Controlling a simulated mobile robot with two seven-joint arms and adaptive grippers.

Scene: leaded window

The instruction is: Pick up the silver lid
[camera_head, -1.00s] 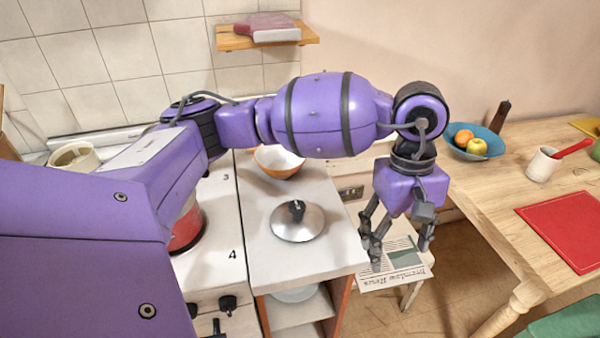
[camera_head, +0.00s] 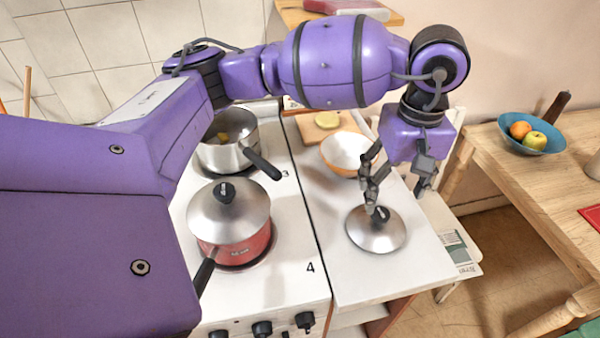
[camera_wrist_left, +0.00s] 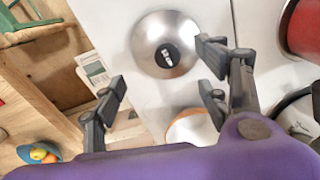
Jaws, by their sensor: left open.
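A round silver lid (camera_head: 372,238) with a black knob lies flat on the white counter. It also shows in the left wrist view (camera_wrist_left: 150,45), at the top middle, its knob facing the camera. My left gripper (camera_head: 398,192) is above the counter, with a fingertip overlapping the lid's knob in the head view. In the left wrist view the gripper's fingers (camera_wrist_left: 158,82) are spread wide and empty, with the lid beyond them. Whether a finger touches the lid cannot be told. Another silver lid (camera_head: 215,217) sits on a red pot on the stove. My right gripper is not in view.
A white-and-orange bowl (camera_head: 345,152) stands behind the lid. The red pot (camera_head: 240,250) and a steel saucepan (camera_head: 222,155) are on the stove at left. A newspaper (camera_head: 460,250) lies right of the counter. The wooden table (camera_head: 500,165) holds a blue fruit bowl (camera_head: 530,133).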

